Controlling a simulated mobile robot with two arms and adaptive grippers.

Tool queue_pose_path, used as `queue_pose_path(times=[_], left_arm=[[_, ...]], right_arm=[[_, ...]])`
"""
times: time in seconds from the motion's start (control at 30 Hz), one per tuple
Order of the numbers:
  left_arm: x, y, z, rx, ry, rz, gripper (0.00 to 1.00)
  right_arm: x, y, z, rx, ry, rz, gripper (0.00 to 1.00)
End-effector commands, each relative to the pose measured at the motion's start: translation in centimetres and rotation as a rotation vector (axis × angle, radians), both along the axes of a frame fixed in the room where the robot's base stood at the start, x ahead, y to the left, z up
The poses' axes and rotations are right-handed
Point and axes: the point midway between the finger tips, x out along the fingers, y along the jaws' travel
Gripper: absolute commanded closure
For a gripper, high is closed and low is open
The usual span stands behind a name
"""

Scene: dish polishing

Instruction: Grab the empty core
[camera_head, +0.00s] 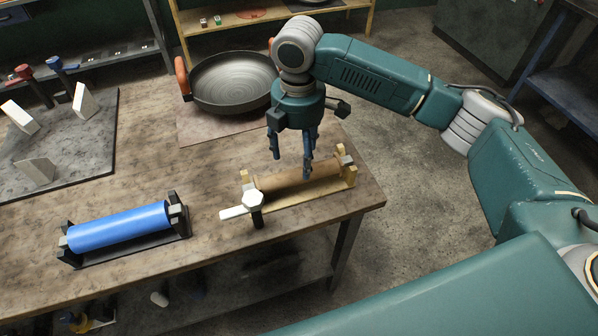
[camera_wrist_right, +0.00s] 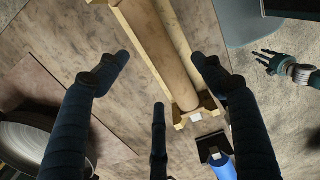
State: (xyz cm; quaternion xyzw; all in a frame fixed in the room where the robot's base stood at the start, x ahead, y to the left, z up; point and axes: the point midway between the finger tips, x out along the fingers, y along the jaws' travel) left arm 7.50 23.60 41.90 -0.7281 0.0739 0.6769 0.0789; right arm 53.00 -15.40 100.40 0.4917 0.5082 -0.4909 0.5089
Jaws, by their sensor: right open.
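The empty core (camera_head: 285,180) is a plain brown tube lying in a light wooden cradle (camera_head: 312,195) near the table's right front corner. In the right wrist view the core (camera_wrist_right: 162,50) runs lengthwise between my fingers. My right gripper (camera_head: 292,165) is open, pointing down over the core. Its fingers are spread, and they partly cover the core in the head view. I cannot tell whether any finger touches it. My left gripper is outside the head view. A small hand, apparently my left gripper (camera_wrist_right: 268,62), shows at the right of the right wrist view, too small to judge.
A blue roll (camera_head: 118,227) lies in a black stand to the left. A white-handled part (camera_head: 236,211) sits at the cradle's left end. A pan (camera_head: 232,85) stands behind, and a dark board (camera_head: 70,140) with white blocks is at left. Bare tabletop lies between them.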

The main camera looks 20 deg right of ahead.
Motion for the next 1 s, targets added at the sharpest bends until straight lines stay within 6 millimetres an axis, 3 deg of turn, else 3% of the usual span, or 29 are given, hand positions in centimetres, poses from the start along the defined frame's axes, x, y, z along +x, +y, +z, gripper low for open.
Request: queue_pose_path(times=[0.17,0.43,0.7,0.73,1.0], left_arm=[[-0.6,0.0,0.8,0.001,0.008,-0.001,0.60],[2.5,-0.2,2.2,-0.004,-0.037,0.000,0.60],[2.3,-0.2,2.1,-0.003,-0.034,0.000,0.60],[2.2,-0.2,2.1,-0.004,-0.031,0.001,0.60],[1.1,-0.1,2.0,-0.002,-0.016,0.002,0.60]], right_arm=[[-0.2,0.0,-1.3,-0.002,0.002,0.000,0.32],[-0.5,0.2,-5.1,0.000,0.001,0.000,0.32],[-0.4,0.2,-5.6,0.000,-0.002,0.000,0.32],[-0.4,0.2,-5.6,0.000,-0.002,0.001,0.34],[-0.4,0.2,-5.6,0.000,-0.002,0.000,0.86]])
